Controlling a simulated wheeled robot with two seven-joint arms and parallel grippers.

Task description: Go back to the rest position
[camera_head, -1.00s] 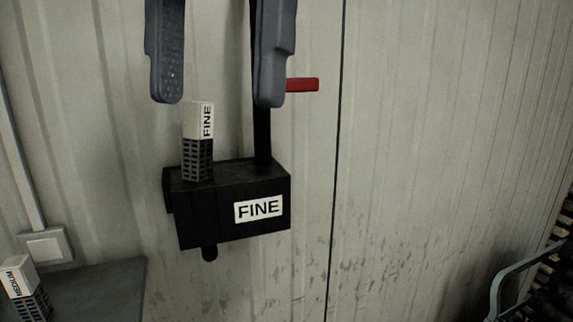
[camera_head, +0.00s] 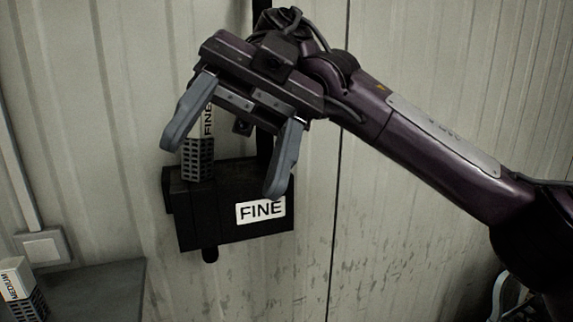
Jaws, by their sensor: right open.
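My right gripper (camera_head: 228,172) is open, its two grey fingers pointing down in front of the wall. Its arm comes in from the right. Behind the fingers, a black box (camera_head: 215,228) with a white FINE label hangs on the wall. Nothing shows held in the jaws. My left gripper is not in view.
A grey surface (camera_head: 100,285) is at the lower left. A liner marked MEDIUM (camera_head: 20,285) stands there at the picture's edge. A switch plate (camera_head: 43,247) is on the pale ribbed wall (camera_head: 390,240). A grey curved rail shows at the lower right, partly behind my arm.

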